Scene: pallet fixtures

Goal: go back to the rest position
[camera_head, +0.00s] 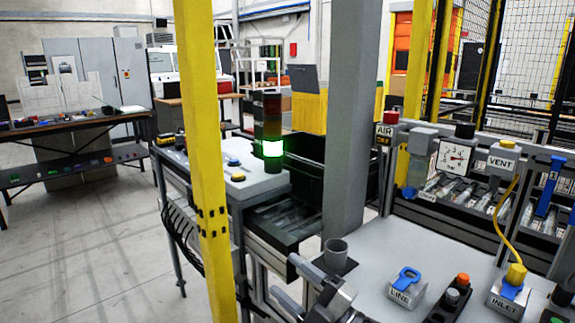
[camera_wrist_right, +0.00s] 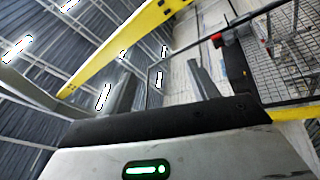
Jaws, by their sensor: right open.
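My right gripper (camera_head: 283,275) is at the bottom centre of the head view, beside the grey post and near the left edge of the light grey worktop. Its two grey fingers are apart with nothing between them. In the right wrist view the fingers (camera_wrist_right: 163,80) also stand apart and empty, pointing up toward the ceiling and wall. My left gripper is not in view.
A yellow post (camera_head: 205,170) and a grey post (camera_head: 350,110) rise close by. A lit green stack light (camera_head: 272,148) stands behind.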

